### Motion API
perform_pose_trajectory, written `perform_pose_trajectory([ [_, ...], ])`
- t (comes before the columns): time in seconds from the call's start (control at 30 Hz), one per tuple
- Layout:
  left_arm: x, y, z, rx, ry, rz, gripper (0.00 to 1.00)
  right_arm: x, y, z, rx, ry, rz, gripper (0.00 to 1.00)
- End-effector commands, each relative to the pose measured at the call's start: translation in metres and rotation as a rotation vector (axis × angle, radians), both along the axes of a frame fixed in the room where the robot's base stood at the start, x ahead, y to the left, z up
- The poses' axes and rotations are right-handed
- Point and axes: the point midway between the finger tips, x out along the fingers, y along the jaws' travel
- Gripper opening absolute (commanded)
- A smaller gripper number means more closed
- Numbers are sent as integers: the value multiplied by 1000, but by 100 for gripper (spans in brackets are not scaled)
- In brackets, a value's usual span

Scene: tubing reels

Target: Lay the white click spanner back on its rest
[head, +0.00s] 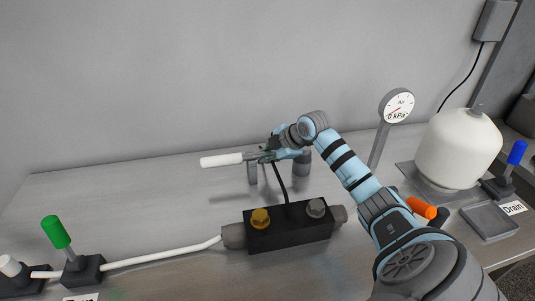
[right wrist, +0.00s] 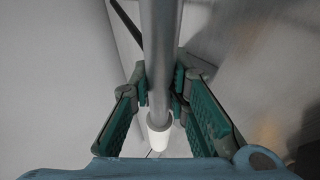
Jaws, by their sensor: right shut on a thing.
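The click spanner has a white handle (head: 222,160) that points left in the head view, about level. My right gripper (head: 264,155) is shut on its grey shaft, just right of the handle. In the right wrist view the shaft (right wrist: 160,60) runs between the green finger pads of the gripper (right wrist: 159,88), with a white end (right wrist: 159,133) below. The rest shows as two short grey posts, a left post (head: 252,173) and a right post (head: 301,164), below the gripper. I cannot tell whether the spanner touches them. The spanner's far end is hidden by my gripper.
A black block (head: 288,229) with a brass and a grey knob stands in front, joined to a white tube (head: 160,255). A thin black cable (head: 279,183) rises from it. A gauge (head: 397,106), white tank (head: 458,148) and orange handle (head: 421,208) stand right. The bench's back left is clear.

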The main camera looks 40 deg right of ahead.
Motion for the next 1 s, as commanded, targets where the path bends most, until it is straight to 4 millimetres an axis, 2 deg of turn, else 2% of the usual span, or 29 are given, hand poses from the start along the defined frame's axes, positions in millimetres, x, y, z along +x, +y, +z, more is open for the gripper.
perform_pose_trajectory([
  [0.03, 0, 0, 0, 0, 0, 0, 40, 1, 0, 0, -1, -3, 0, 0],
  [0.07, 0, 0, 0, 0, 0, 0, 40, 1, 0, 1, -1, -4, 0, 21],
  [0.2, 0, 0, 0, 0, 0, 0, 40, 0, 0, 0, 0, -2, 1, 40],
  [0.43, 0, 1, 0, 1, 0, 0, 40, -1, 0, -2, 1, 3, 0, 40],
  [0.57, 0, 2, 0, 2, 0, -1, 40, -5, -2, 4, -2, 1, -2, 40],
  [0.67, 0, 1, 0, 2, 0, 0, 40, -17, -3, 18, -8, 2, 1, 40],
  [0.9, 0, 1, 0, 1, 0, 0, 40, -65, -8, 72, -14, 6, 2, 40],
  [1.0, 0, 0, 0, 0, 0, 0, 40, -74, -13, 80, -14, 4, -5, 40],
])
